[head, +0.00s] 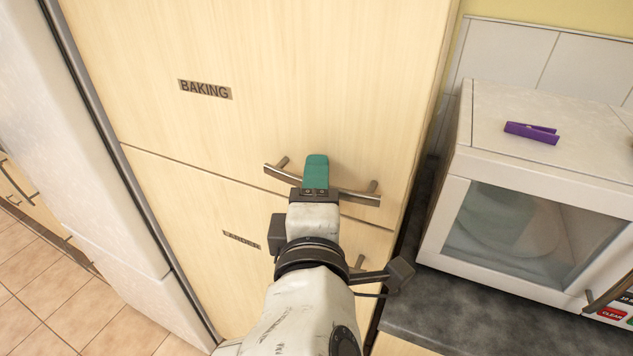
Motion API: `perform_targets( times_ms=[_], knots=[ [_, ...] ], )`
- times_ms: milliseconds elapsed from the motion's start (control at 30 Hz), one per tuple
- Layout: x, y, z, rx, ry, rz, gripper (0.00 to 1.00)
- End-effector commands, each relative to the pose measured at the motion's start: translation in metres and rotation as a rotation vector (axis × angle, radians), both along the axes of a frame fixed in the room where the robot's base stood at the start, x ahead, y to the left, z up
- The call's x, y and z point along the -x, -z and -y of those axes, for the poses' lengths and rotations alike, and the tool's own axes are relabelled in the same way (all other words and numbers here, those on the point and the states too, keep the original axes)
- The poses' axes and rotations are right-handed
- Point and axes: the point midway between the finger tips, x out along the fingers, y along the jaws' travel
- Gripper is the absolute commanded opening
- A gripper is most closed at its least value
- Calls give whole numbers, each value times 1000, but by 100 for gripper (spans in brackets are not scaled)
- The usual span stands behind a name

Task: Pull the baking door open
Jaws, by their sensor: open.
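The baking door (290,80) is a pale wood panel with a dark "BAKING" label (205,90). It looks closed, flush above the seam with the lower door. Its metal bar handle (358,196) runs slantwise along its bottom right. My gripper (316,172) is open at the middle of this handle, with one teal finger showing in front of the bar. The other finger is hidden, and I cannot tell whether the gripper touches the bar. Handle ends show on both sides of the gripper.
A lower door (190,215) has its own label and a handle mostly hidden by my arm. A white microwave (455,220) with a purple clip (531,132) on top stands on the dark counter (440,310) at right. A white fridge-like panel (50,120) stands at left, beside tiled floor (50,310).

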Motion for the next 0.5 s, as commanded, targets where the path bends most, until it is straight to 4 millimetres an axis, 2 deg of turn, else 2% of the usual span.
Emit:
perform_targets(
  times_ms=[200,500],
  knots=[
    [0,0,0,0,0,0,41],
    [0,0,0,0,0,0,12]
  ],
)
